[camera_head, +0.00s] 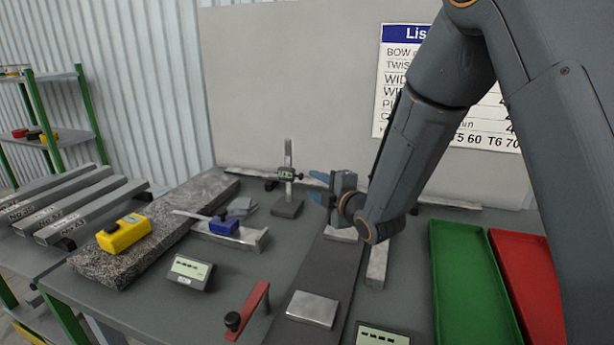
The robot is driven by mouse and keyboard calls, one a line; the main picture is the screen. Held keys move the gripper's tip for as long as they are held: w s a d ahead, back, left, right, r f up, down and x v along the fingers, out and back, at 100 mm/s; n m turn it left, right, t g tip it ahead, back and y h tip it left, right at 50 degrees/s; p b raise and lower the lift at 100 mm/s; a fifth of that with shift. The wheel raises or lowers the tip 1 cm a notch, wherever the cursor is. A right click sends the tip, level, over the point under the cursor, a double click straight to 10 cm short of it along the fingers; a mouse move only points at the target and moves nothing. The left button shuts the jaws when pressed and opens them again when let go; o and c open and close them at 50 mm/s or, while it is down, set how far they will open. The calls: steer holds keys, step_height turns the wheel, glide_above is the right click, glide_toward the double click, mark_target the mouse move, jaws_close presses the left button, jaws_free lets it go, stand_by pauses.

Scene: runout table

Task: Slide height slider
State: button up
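The height gauge stands upright near the back of the table, with a dark base (288,209) and a thin vertical column (288,152). Its slider (286,173), a dark block with a small digital display, sits about midway up the column. My gripper (317,187) is just right of the slider, its two blue fingertips pointing left at about slider height. The fingers are spread apart with nothing visible between them. A gap shows between the fingertips and the slider; the distance in depth is hard to judge.
A yellow device (124,233) rests on a granite slab (110,264) at left. A blue tool (223,225), a display box (187,272) and a red-handled tool (248,310) lie nearer. Green (468,280) and red (535,285) trays are at right. A grey panel (290,80) rises behind.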

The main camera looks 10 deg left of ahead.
mark_target(302, 177)
steer(key=p+x, duration=0.2)
steer(key=x, duration=0.5)
steer(key=shift+w+a, duration=0.1)
steer(key=shift+w, duration=0.05)
jaws_close()
